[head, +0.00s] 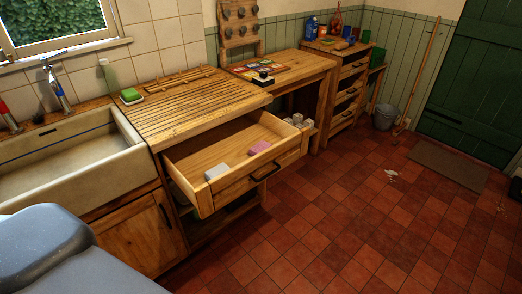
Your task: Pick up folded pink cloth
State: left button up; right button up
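A small folded pink cloth (259,147) lies in the open wooden drawer (218,160), on its floor near the front panel. A pale grey-white folded piece (216,171) lies in the same drawer, to the left of the pink cloth and apart from it. The drawer is pulled out below the ribbed wooden worktop. Neither gripper shows in the head view. Only a grey-blue rounded part, which looks like mine, fills the lower left corner.
A stone sink (75,170) stands left of the drawer. A green sponge (131,95) lies on the worktop. Several pale blocks (298,121) stand beyond the drawer's right end. A grey bucket (386,117) stands further back. The red tiled floor in front is mostly clear.

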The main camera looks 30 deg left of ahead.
aim_at(261, 146)
jog(key=i+j+u, duration=0.15)
jog(key=i+j, duration=0.15)
jog(key=i+j+u, duration=0.2)
jog(key=i, duration=0.3)
jog(key=i+j+u, duration=0.15)
jog(key=i+j, duration=0.15)
jog(key=i, duration=0.15)
